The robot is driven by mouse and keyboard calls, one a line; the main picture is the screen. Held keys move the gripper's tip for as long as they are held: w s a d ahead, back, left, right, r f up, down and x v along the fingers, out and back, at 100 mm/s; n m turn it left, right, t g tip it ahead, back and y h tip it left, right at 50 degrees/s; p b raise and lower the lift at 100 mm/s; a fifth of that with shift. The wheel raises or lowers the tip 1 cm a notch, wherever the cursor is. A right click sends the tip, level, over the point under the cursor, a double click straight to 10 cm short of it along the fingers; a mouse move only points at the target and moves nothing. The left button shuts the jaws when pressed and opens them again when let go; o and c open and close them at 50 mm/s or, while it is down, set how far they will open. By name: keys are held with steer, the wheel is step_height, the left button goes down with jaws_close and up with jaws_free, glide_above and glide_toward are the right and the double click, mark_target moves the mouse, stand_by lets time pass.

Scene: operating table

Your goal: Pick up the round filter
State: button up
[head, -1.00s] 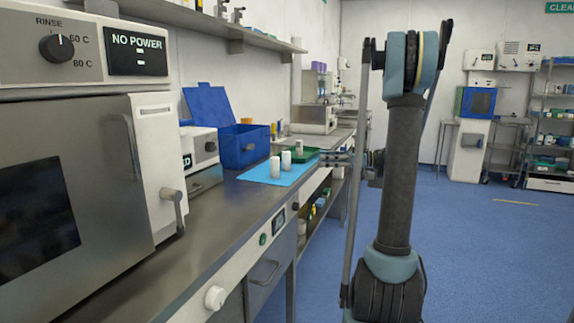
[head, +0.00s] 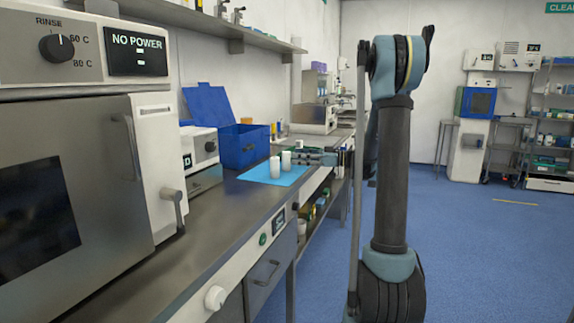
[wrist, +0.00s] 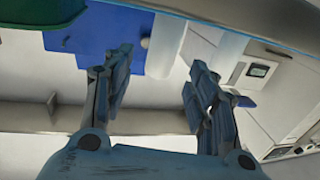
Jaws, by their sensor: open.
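Two white upright cylinders, a nearer one (head: 275,167) and a farther one (head: 286,160), stand on a light blue mat (head: 255,173) on the counter. I cannot tell which is the round filter. My gripper (head: 305,157) is low over the counter, just right of the farther cylinder, fingers pointing left towards it. In the wrist view the open gripper (wrist: 158,80) has a white cylinder (wrist: 166,45) ahead of the gap between its fingertips. A second pale cylinder (wrist: 228,48) is ahead of the right finger. Nothing is held.
A blue box (head: 240,145) with its lid raised stands behind the mat; it shows in the wrist view (wrist: 80,32). A green tray (wrist: 22,22) is at upper left there. A steel washer (head: 75,180) fills the left foreground. The floor at right is clear.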

mark_target(286, 156)
steer(key=shift+w+a+f, duration=0.1)
steer(key=shift+w+a, duration=0.15)
steer(key=shift+a, duration=1.2)
steer(key=shift+w+a+f, duration=0.1)
steer(key=shift+w+a, duration=0.1)
steer(key=shift+a, duration=1.25)
jaws_close()
steer(key=shift+r, duration=0.1)
